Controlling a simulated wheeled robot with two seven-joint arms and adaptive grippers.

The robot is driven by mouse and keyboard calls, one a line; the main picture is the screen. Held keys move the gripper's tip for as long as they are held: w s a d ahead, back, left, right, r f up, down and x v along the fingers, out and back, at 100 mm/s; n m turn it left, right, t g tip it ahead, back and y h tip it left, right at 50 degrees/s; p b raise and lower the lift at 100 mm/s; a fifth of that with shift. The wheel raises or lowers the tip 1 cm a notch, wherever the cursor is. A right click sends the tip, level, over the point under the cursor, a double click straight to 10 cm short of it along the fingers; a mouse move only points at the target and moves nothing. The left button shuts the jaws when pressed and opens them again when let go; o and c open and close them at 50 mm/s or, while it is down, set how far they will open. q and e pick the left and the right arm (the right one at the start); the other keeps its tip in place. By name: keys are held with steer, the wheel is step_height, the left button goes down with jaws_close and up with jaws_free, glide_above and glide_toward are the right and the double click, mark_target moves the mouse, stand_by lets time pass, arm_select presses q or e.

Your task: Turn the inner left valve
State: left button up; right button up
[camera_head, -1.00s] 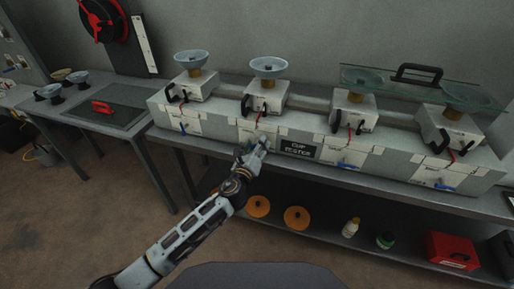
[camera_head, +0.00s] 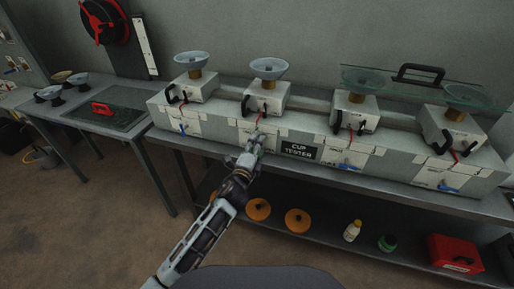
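A long grey test bench (camera_head: 400,166) labelled "CUP TESTER" (camera_head: 301,151) has several stations in a row. Small blue valve handles show on its front at the far left (camera_head: 183,126), the inner right (camera_head: 347,166) and the far right (camera_head: 447,187). The inner left valve, left of the label, is hidden or too small to make out behind my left gripper (camera_head: 256,141). That gripper is at the front panel below the second station (camera_head: 264,97). I cannot tell whether it touches the valve or whether its fingers are open. My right gripper is out of view.
Glass cups (camera_head: 269,68) stand on the stations, and a clear panel with a black handle (camera_head: 418,73) lies over the right ones. A lower shelf holds orange discs (camera_head: 298,220), bottles (camera_head: 352,231) and a red box (camera_head: 454,254). A side table (camera_head: 136,116) stands at left.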

arm_select(q)
steer(key=shift+w+a+r+n, duration=0.1)
steer(key=shift+a+r+n, duration=0.05)
steer(key=shift+n, duration=0.35)
steer(key=o, duration=1.1)
steer(key=shift+a, duration=0.1)
steer(key=shift+s+f, duration=0.25)
steer(key=shift+s, duration=0.15)
steer(key=shift+r+v, duration=0.1)
steer(key=shift+v, duration=1.7)
steer(key=shift+r+v, duration=0.15)
steer(key=shift+v, duration=1.65)
steer(key=shift+a, duration=0.1)
